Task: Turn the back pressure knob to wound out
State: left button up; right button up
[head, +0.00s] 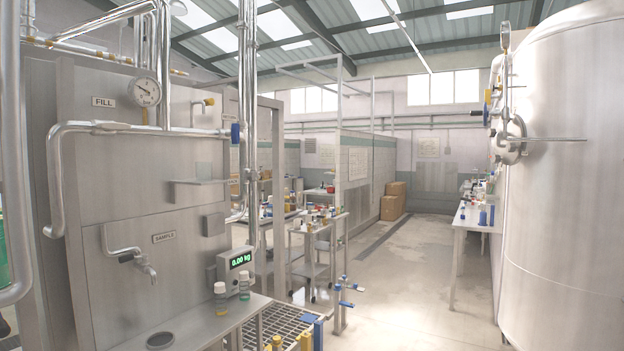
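No label for a back pressure knob can be read, so I cannot tell which fitting it is. A blue-handled fitting (235,133) sits on the pipework at the right edge of the steel panel (100,240). A small fitting with a yellow end (209,102) sticks out of the panel's upper part. A round pressure gauge (145,92) stands above the panel pipe, beside the FILL label (103,102). How far any of these is turned is too small to tell. Neither of my grippers is in view.
A sample tap (148,268) juts from the panel above a steel shelf (190,328). Two small bottles (221,298) and a green 0.00 kg display (241,260) stand there. A large steel tank (570,180) fills the right side. The floor (400,290) between is clear.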

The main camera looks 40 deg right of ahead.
aim_at(252, 176)
jog(key=z, duration=1.05)
jog(key=i+j+z, duration=0.1)
jog(key=i+z, duration=0.25)
jog(key=i, duration=1.6)
